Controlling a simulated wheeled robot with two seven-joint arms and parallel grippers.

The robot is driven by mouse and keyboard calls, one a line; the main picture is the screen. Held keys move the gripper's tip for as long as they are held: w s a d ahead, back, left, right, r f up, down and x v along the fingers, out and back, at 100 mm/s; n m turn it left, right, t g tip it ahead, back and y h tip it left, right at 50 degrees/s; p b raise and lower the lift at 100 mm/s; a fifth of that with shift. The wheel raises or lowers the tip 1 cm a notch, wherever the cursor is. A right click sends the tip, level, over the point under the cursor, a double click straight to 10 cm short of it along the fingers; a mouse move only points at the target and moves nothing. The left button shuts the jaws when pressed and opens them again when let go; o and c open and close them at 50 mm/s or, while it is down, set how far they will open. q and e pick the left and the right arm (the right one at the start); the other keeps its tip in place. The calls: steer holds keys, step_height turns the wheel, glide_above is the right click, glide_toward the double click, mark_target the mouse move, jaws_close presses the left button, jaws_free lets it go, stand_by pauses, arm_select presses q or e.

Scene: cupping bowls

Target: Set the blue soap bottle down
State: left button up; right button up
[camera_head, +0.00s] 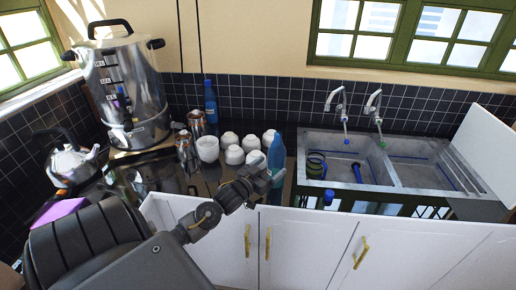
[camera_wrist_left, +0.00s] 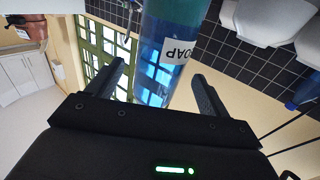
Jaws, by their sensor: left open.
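The blue soap bottle (camera_head: 276,158) stands upright on the dark counter near its front edge, left of the sink. In the left wrist view the bottle (camera_wrist_left: 172,48) appears upside down, with its white label readable in part. My left gripper (camera_head: 262,180) is right beside the bottle, low on its near left side. In the left wrist view the gripper's (camera_wrist_left: 160,85) two fingers are spread on either side of the bottle, with gaps showing, so it is open. The bottle's base is partly hidden in the head view. My right gripper is not in view.
Several white bowls (camera_head: 234,154) stand just left of the bottle, with metal cups (camera_head: 197,124) behind. A second blue bottle (camera_head: 210,101) is at the wall. The double sink (camera_head: 322,142) is to the right. A large steel urn (camera_head: 122,85) and kettle (camera_head: 70,165) stand left.

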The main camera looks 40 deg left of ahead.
arm_select(q)
steer(key=s+b, duration=0.1)
steer(key=s, duration=0.7)
steer(key=shift+d, duration=0.25)
steer(key=s+d+f+g, duration=0.7)
steer(key=s+d+f, duration=0.15)
steer(key=f, duration=0.25)
steer(key=s+d+f+m+g, duration=0.1)
steer(key=s+d+f+g, duration=0.15)
steer(key=s+d, duration=0.2)
steer(key=s+d+f+m+g+h, duration=0.1)
steer(key=s+d+g, duration=0.2)
steer(key=s+d, duration=0.15)
steer(key=s+d+f+m+g, duration=0.1)
steer(key=s+d+f+g, duration=0.15)
steer(key=s, duration=0.35)
step_height(320, 180, down, 25)
steer(key=s, duration=0.1)
steer(key=s+a+f+g, duration=0.2)
steer(key=s+f, duration=1.3)
steer(key=s, duration=0.1)
steer(key=shift+s+a+f, duration=0.2)
steer(key=shift+s+f, duration=0.05)
